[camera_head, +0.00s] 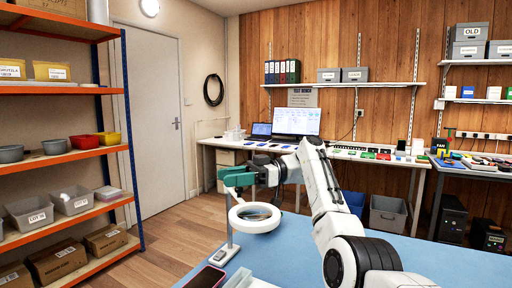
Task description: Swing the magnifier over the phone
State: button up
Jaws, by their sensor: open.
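The magnifier (255,218) is a white ring head with a lens, on a thin upright post whose base stands on the blue mat near its left edge. The ring is up and to the right of the phone in the picture, not over it. The phone (205,278) lies dark-faced on the mat at the bottom, cut off by the frame edge. My gripper (236,180) has teal fingers, is open and points left, just above the magnifier's ring in the picture. I cannot tell whether it touches the ring. Nothing shows between the fingers.
The blue mat (400,256) is mostly clear on the right, behind my arm. A shelf rack with bins (30,213) stands at left. A desk with a monitor (297,121) is at the back wall.

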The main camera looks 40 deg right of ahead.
aim_at(240, 204)
jog(key=s+a+r+p, duration=0.2)
jog(key=s+r+p, duration=0.5)
jog(key=s, duration=0.6)
notch_tip(240, 204, up, 2)
jog(key=shift+r, duration=0.1)
jog(key=shift+s, duration=0.1)
